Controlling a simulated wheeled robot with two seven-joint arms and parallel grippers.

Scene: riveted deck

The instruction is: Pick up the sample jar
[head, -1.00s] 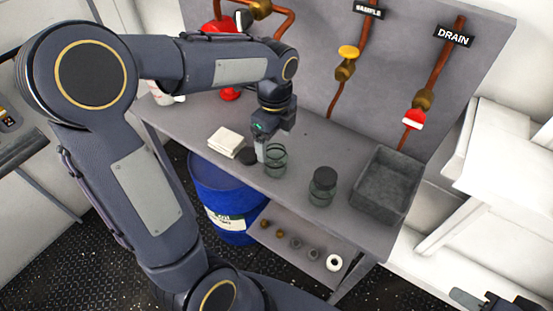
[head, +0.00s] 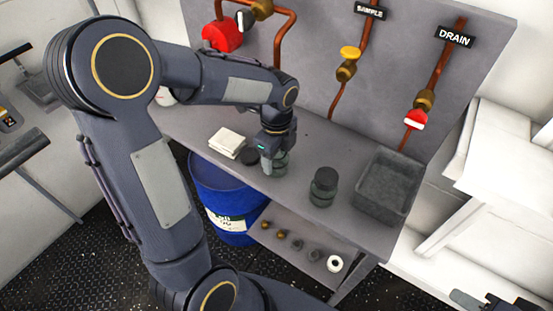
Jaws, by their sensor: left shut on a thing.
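The sample jar (head: 281,163) is a greenish clear glass jar without a lid, standing on the grey bench. My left gripper (head: 271,163) points down at it and is shut on it, hiding part of its left side and rim. A black lid (head: 249,157) lies on the bench just left of the jar. A second jar (head: 322,188) with a dark lid on it stands to the right, apart from the gripper. My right gripper (head: 488,302) shows only in part at the bottom right corner, and its fingers cannot be made out.
A grey open tray (head: 388,187) sits at the bench's right end. A folded white cloth (head: 227,142) lies left of the lid. Copper pipes with a yellow SAMPLE valve (head: 349,53) and a red DRAIN valve (head: 415,119) rise behind. A blue drum (head: 222,193) stands below.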

